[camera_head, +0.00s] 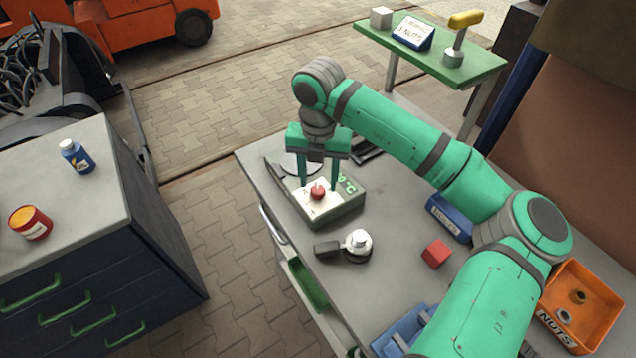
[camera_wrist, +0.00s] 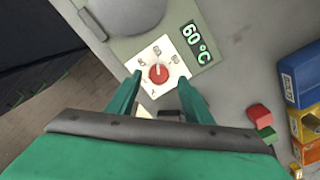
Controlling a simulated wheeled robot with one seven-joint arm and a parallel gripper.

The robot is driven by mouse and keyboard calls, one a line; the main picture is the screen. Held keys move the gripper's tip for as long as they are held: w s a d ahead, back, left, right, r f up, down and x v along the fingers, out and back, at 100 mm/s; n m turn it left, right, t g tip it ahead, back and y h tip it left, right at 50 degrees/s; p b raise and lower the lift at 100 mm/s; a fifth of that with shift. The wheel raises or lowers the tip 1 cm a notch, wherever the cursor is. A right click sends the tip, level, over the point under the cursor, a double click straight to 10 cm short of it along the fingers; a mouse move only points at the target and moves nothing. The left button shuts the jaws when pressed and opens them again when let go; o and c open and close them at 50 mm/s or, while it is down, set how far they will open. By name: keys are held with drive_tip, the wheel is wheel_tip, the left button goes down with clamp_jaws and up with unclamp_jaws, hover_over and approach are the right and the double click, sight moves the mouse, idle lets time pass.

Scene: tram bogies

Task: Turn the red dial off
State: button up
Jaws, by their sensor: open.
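The red dial (camera_head: 317,192) sits on a white plate on top of a grey-green hotplate unit (camera_head: 338,211) on the workbench. In the wrist view the dial (camera_wrist: 158,73) has a pale pointer line and printed marks around it. A green display (camera_wrist: 195,42) beside it reads 60 °C. A round grey plate (camera_wrist: 125,12) lies at the unit's other end. My gripper (camera_head: 318,184) points down over the dial with its green fingers apart. In the wrist view its fingertips (camera_wrist: 158,82) stand on either side of the dial, seemingly without touching it.
A black-handled tool with a white knob (camera_head: 358,242) and a red block (camera_head: 436,253) lie on the grey bench (camera_head: 385,275). A blue bin (camera_head: 449,216) and an orange nuts bin (camera_head: 584,312) stand to the right. A dark cabinet (camera_head: 60,180) stands left.

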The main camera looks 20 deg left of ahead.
sight(318, 193)
drive_tip(key=shift+a+f, duration=0.1)
drive_tip(key=shift+f, duration=1.15)
drive_tip(key=shift+c, duration=0.7)
drive_tip(key=c, duration=0.9)
